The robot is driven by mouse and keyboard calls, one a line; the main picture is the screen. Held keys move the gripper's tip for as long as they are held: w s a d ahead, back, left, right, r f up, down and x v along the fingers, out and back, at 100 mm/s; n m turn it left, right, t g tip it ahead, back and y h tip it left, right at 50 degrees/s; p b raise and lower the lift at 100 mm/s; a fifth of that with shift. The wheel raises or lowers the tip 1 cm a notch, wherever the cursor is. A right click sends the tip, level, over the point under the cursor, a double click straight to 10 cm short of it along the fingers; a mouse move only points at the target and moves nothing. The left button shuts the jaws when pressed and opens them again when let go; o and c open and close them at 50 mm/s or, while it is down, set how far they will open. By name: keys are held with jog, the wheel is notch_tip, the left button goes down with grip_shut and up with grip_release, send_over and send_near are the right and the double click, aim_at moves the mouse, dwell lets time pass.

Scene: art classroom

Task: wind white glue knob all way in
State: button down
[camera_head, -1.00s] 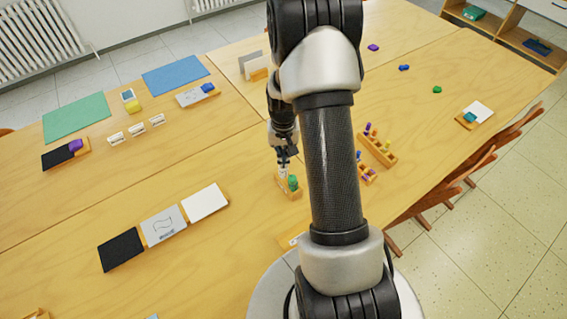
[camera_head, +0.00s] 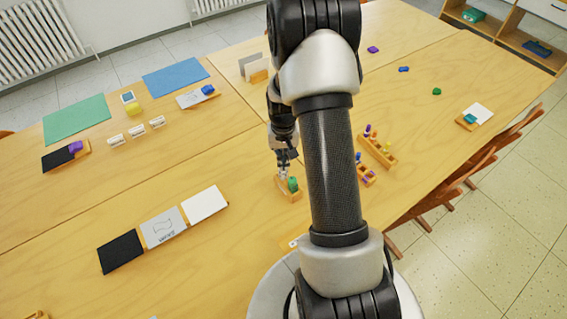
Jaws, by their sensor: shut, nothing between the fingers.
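A small wooden holder (camera_head: 289,194) stands on the near table, just left of my arm. In it is a green piece (camera_head: 293,184), and a small white piece, perhaps the white glue knob (camera_head: 284,170), shows right under my fingertips. My gripper (camera_head: 284,163) points down over the holder's back left end. Its fingers are shut with nothing between them, at or just above the white piece. At this size I cannot tell whether they touch it or how far in the knob is.
My arm hides part of the table. Right of it are wooden racks (camera_head: 378,152) with coloured pieces. A black, grey and white row of boards (camera_head: 163,227) lies to the left. Green (camera_head: 76,119) and blue (camera_head: 175,76) mats lie farther back. Table between boards and holder is clear.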

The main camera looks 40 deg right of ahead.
jog(key=shift+f+p, duration=0.3)
jog(key=shift+p, duration=0.1)
jog(key=c, duration=2.4)
grip_release()
jog(key=c, duration=0.6)
grip_release()
